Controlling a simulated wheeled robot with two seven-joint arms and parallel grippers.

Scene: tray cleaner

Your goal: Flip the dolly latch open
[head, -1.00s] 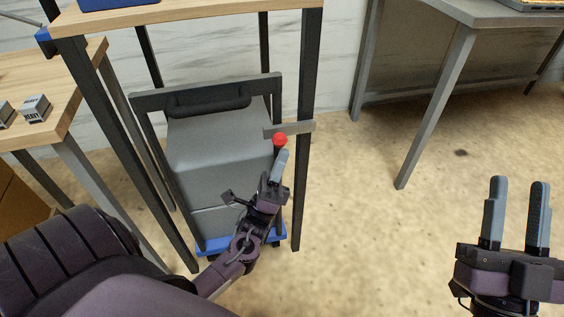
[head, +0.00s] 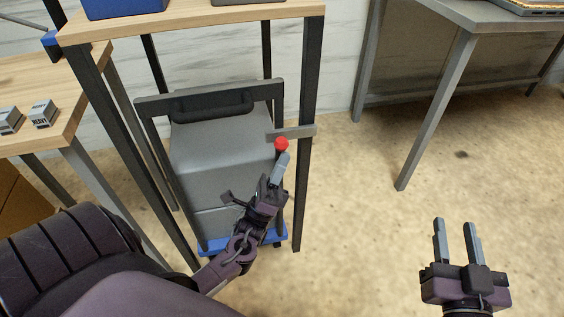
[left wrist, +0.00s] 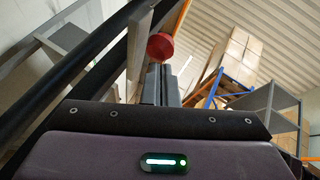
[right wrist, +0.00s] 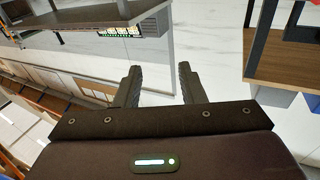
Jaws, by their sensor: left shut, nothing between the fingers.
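The dolly latch shows as a grey bar (head: 292,132) with a red knob (head: 281,144), at the right post of the black-framed dolly (head: 200,244) under the wooden-topped table. The bar lies roughly level across the post. My left gripper (head: 281,160) is shut and empty, its fingertips just below the red knob. In the left wrist view the red knob (left wrist: 160,46) is right at the tips of the fingers (left wrist: 160,80); I cannot tell whether they touch. My right gripper (head: 457,240) is open and empty, over bare floor at the right, away from the latch.
A grey bin (head: 218,150) sits on the dolly behind the black handle frame (head: 215,97). Dark table legs (head: 309,90) stand close on the latch's right. A wooden table (head: 70,110) with small boxes is at left, a grey table (head: 465,20) at right. Floor between is clear.

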